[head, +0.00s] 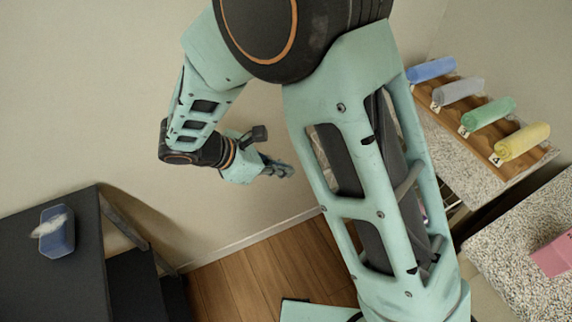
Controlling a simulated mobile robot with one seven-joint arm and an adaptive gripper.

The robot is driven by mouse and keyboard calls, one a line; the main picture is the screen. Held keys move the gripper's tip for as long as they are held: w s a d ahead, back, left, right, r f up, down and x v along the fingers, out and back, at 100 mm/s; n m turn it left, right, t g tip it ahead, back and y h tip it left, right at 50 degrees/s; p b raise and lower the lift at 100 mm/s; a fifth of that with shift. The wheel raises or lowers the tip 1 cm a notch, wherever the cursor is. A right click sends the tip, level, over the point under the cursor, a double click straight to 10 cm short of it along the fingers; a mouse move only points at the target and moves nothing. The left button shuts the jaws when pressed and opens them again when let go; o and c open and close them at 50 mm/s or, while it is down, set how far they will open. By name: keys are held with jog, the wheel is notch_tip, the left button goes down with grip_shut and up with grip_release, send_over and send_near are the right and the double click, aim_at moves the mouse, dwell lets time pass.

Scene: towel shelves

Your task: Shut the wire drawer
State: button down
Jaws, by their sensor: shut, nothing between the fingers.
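My gripper (286,172) hangs in the air in front of the bare wall, left of the large arm link. Its fingers are shut and hold nothing. A small part of what looks like the wire drawer (453,212) shows at the right edge of my arm, below the speckled shelf top. My arm hides most of it, so I cannot tell how far it stands open. My gripper is well to the left of it and apart from it.
A wooden rack (482,128) with blue, grey, green and yellow rolled towels sits on the speckled top (455,160). Another speckled surface (510,255) at lower right bears a pink box (555,255). A dark cabinet (50,285) at left carries a blue box (57,236) with tissue.

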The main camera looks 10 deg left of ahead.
jog(key=w+d+f, duration=0.4)
jog(key=w+d, duration=0.1)
jog(key=d, duration=0.2)
jog(key=shift+d+f+b, duration=0.15)
jog(key=shift+f+b, duration=0.2)
jog(key=shift+b, duration=0.05)
jog(key=w+d, duration=0.4)
jog(key=d, duration=0.2)
jog(key=w+d, duration=0.4)
jog(key=d, duration=0.2)
jog(key=w+d+b, duration=0.1)
jog(key=w+d, duration=0.3)
jog(key=d, duration=0.2)
jog(key=shift+w+d, duration=0.2)
jog(key=shift+d, duration=0.1)
jog(key=shift+w+d+r, duration=0.1)
jog(key=shift+w+d, duration=0.05)
jog(key=shift+d, duration=0.05)
jog(key=shift+d+r, duration=0.1)
